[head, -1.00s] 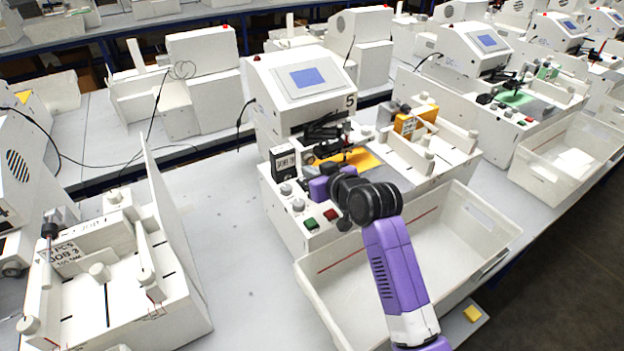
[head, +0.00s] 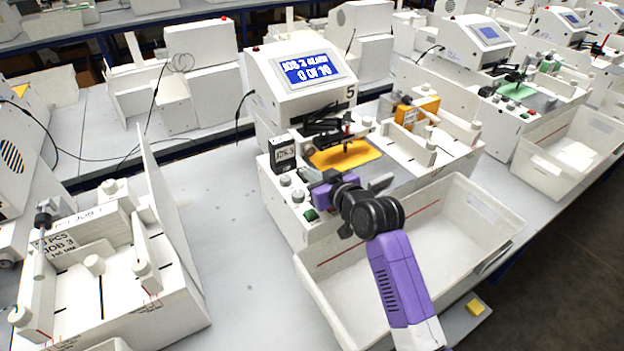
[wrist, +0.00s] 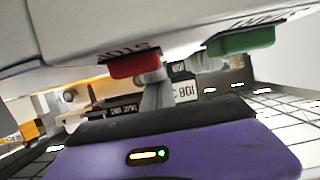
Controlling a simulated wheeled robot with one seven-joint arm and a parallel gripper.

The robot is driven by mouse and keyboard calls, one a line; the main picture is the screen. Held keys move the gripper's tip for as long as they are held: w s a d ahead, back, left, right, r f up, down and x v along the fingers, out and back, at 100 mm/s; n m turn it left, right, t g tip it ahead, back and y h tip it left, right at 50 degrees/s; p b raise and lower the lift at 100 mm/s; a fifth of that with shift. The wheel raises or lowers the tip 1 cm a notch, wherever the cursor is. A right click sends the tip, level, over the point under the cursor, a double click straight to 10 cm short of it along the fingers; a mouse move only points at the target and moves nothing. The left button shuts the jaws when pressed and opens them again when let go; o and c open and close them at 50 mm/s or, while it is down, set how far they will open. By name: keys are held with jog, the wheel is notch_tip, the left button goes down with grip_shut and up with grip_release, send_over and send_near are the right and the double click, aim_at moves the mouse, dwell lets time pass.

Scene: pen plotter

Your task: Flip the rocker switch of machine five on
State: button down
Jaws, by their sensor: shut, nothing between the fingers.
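Machine five (head: 300,115) stands in the middle of the head view, with a "5" on its front. Its blue screen (head: 315,70) is lit with white text, which seems to read "JOB 3" and "0 OF 10". I cannot make out a rocker switch in either view. My gripper (wrist: 154,92) is shut and empty. In the wrist view its grey fingers stand close to the red STOP button (wrist: 136,65); I cannot tell whether they touch. The green button (wrist: 240,40) is beside it, and also shows in the head view (head: 310,215). My arm hides the red button there.
A white bin (head: 420,275) stands in front of the machine, below my arm. An orange sheet (head: 340,155) lies on the plotter bed and a black job box (head: 283,153) sits at its left. A white fixture (head: 110,260) stands left. The table between is clear.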

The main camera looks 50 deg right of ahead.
jog(key=shift+r+p, duration=0.75)
jog(key=shift+r, duration=0.05)
